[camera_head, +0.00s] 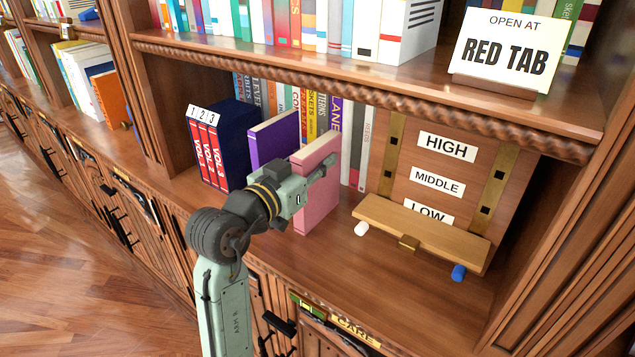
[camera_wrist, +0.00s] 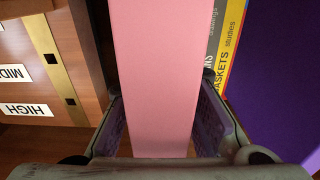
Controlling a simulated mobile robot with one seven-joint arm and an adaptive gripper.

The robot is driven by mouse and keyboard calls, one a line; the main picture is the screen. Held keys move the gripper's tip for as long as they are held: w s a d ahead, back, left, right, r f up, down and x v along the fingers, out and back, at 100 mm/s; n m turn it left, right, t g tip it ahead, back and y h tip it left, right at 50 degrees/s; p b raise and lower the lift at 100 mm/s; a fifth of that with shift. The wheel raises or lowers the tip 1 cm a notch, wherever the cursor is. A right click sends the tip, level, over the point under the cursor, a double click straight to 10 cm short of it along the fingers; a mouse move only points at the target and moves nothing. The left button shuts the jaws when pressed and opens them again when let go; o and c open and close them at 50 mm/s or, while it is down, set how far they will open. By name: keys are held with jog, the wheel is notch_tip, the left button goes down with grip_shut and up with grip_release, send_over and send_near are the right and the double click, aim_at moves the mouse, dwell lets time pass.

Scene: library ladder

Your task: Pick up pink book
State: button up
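The pink book (camera_head: 318,205) stands upright on the lower shelf, right of a purple book (camera_head: 275,142). In the head view my gripper (camera_head: 318,170) is at the upper part of the pink book, and the arm hides its left side. In the wrist view the pink book (camera_wrist: 160,80) fills the middle, between the two fingers of my gripper (camera_wrist: 162,125). A finger lies on each side of it, with narrow gaps that suggest the fingers are open around it.
A three-volume set (camera_head: 222,145) stands at the left, with a row of books behind. A wooden panel (camera_head: 440,180) marked HIGH, MIDDLE and LOW, with a sloping ledge (camera_head: 425,230), stands at the right. An upper shelf edge (camera_head: 360,83) runs overhead.

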grip_shut()
jog(key=shift+r, duration=0.15)
dwell(0.6)
